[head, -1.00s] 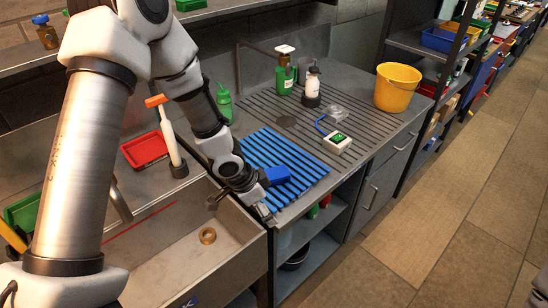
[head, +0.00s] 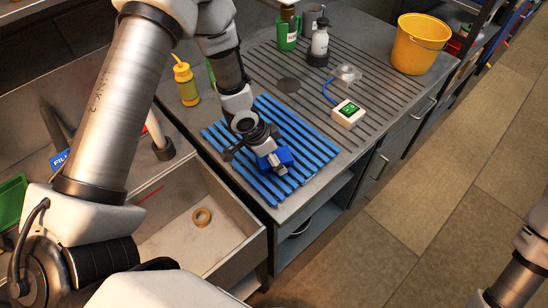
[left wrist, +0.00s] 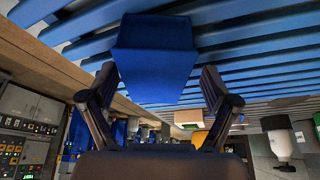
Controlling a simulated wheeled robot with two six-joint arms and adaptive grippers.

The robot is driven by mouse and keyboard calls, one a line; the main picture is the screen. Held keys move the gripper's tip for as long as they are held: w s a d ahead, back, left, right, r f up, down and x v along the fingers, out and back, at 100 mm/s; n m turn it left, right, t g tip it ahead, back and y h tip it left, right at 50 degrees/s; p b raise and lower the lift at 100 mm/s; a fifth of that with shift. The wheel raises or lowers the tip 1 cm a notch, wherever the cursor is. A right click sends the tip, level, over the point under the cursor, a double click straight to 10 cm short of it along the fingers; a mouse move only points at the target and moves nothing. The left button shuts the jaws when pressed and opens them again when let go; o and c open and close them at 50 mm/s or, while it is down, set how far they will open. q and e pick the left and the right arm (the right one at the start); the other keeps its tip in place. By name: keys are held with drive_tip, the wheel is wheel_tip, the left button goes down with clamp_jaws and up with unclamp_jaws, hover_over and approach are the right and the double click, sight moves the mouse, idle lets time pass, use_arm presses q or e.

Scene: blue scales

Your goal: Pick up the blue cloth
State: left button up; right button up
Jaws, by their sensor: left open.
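The blue cloth (head: 285,155) looks like a small folded blue block lying on the blue slatted mat (head: 317,148) on the counter. My left gripper (head: 276,161) is over the mat, right at the cloth, and partly covers it in the head view. In the left wrist view the cloth (left wrist: 155,50) sits ahead of and between the two spread fingers of my left gripper (left wrist: 157,82). The fingers are open, and a gap shows beside the cloth on each side. My right gripper is out of view; only part of my right arm shows at the lower right.
A white device with a green screen (head: 348,112) lies right of the mat. A yellow bottle (head: 186,84), a green bottle (head: 289,30), a white bottle (head: 319,43) and a yellow bucket (head: 421,44) stand behind.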

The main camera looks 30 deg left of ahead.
use_arm(q)
drive_tip(key=shift+w, duration=0.1)
drive_tip(key=shift+s+d+r, duration=0.25)
drive_tip(key=shift+s+r, duration=0.05)
drive_tip(key=shift+s, duration=0.1)
drive_tip(key=shift+w+a+f, duration=0.15)
drive_tip(key=shift+w+f, duration=0.1)
drive_tip(key=shift+f, duration=0.15)
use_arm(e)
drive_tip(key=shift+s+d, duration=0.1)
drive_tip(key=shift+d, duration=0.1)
use_arm(q)
drive_tip(key=shift+s+r, duration=0.1)
